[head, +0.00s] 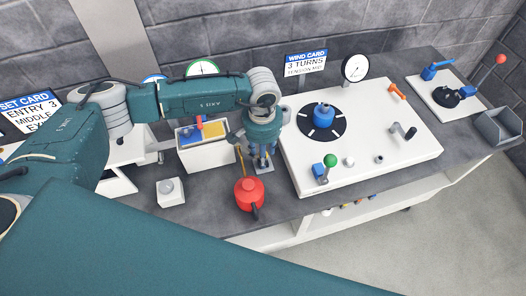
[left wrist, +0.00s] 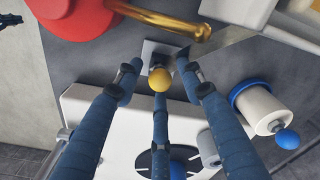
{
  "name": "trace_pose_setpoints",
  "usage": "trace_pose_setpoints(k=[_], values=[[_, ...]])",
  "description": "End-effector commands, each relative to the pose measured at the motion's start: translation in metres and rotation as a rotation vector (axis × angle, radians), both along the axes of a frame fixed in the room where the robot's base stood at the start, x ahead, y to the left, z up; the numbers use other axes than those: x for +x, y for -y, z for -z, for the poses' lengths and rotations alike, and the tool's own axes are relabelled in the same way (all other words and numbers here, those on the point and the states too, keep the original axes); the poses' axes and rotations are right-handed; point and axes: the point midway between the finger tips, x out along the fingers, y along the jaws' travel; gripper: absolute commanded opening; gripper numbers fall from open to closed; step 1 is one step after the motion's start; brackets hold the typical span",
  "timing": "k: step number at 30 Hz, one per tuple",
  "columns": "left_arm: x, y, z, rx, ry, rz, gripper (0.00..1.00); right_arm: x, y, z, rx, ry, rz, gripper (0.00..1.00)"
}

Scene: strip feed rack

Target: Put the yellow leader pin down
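The yellow leader pin shows its round yellow head (left wrist: 159,80) in the left wrist view, over a small grey square plate (left wrist: 152,52) on the bench. In the head view I cannot make out the pin; the fingers cover it above the plate (head: 265,169). My left gripper (head: 262,163) points down over the plate. In the left wrist view its three fingers (left wrist: 160,72) are spread around the yellow head, with gaps at the two side fingers. The third finger overlaps the head's near edge, and I cannot tell if it touches. My right gripper is not in view.
A red oil can (head: 248,193) with a brass spout stands close beside the left gripper. A white machine panel (head: 395,155) with a dial, knobs and levers is to the right.

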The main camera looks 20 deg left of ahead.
Motion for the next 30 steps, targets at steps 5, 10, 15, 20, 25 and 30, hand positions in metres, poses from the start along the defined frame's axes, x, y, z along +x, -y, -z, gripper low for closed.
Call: trace_pose_setpoints(k=[5,10,15,20,25,30], values=[[0.002,0.0,-0.031,-0.002,0.009,0.002,0.39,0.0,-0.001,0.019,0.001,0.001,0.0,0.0],[-0.001,0.001,-0.069,-0.002,0.009,0.002,0.39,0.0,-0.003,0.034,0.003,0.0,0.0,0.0],[-0.002,0.001,-0.099,-0.001,0.007,0.001,0.39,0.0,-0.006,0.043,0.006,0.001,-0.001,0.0],[-0.004,0.001,-0.115,-0.001,0.004,0.001,0.39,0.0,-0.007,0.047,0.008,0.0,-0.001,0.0],[-0.004,0.001,-0.119,-0.002,0.003,0.001,0.39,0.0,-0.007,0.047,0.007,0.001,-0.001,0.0],[-0.004,0.001,-0.119,-0.002,0.003,0.001,0.39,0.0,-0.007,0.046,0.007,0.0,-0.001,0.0]])
